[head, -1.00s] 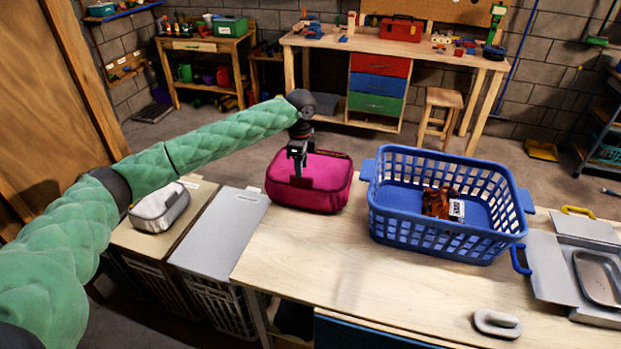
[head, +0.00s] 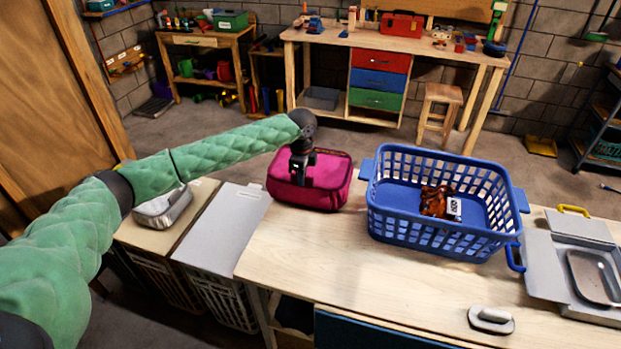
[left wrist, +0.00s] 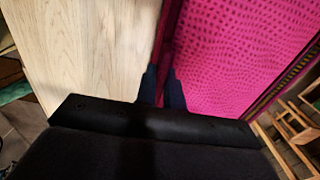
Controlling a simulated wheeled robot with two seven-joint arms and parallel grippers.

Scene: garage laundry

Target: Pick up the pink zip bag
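The pink zip bag (head: 328,188) sits at the far left end of the wooden table, left of the blue basket. My left gripper (head: 302,178) comes down over the near side of the bag. In the left wrist view the two dark fingers (left wrist: 162,88) are close together at the bag's edge, with a dark pink strip between them. The bag's dotted top (left wrist: 235,50) lies to their right. The fingertips' contact is partly hidden. The bag still appears to rest on the table. My right gripper is not in view.
A blue laundry basket (head: 400,222) holding a brown item (head: 434,200) stands right of the bag. Hampers with a grey lid (head: 222,222) and a metal-looking container (head: 165,210) are at left. The table's front middle (head: 350,270) is clear.

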